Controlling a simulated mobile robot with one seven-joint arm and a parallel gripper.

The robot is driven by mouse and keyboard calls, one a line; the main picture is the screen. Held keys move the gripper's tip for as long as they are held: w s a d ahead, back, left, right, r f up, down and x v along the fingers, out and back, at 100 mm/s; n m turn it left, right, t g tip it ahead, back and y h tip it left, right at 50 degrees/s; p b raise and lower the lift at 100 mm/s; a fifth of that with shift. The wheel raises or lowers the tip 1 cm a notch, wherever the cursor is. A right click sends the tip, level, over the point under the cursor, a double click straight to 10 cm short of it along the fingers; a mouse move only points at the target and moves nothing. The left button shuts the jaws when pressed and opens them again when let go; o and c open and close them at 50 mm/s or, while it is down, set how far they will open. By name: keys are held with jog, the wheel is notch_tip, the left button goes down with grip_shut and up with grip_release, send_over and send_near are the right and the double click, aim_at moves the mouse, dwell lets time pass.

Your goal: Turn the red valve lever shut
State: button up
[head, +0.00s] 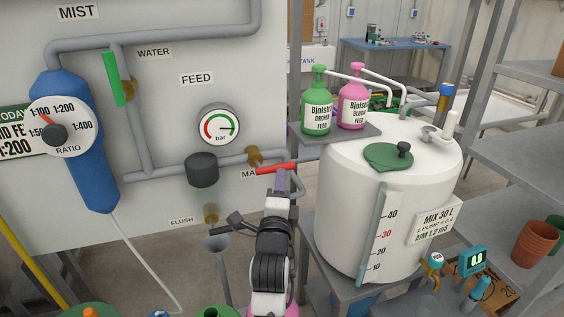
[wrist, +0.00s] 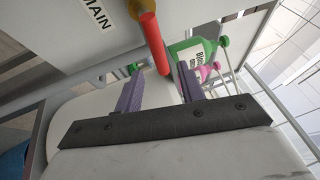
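The red valve lever (head: 275,168) lies nearly level, roughly along the grey pipe, at the brass valve (head: 254,156) beside the gauge panel's right edge. In the wrist view the red lever (wrist: 152,42) comes down from the brass valve, and its free end shows between my fingertips. My gripper (head: 281,178) is just below the lever in the head view. In the wrist view my gripper (wrist: 160,72) is open, with a gap between its two purple fingers. I cannot tell whether either finger touches the lever. The MAIN label (wrist: 96,14) is next to the valve.
A pressure gauge (head: 219,126) and a dark cylinder (head: 202,170) are on the panel left of the lever. A green lever (head: 114,79) is at the WATER pipe. The white tank (head: 345,165) stands close at right, with green (head: 317,112) and pink (head: 352,110) bottles on a shelf.

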aim_at(282, 167)
jog(key=p+x, duration=0.2)
jog(key=x, duration=0.4)
jog(key=shift+w, duration=0.4)
grip_shut()
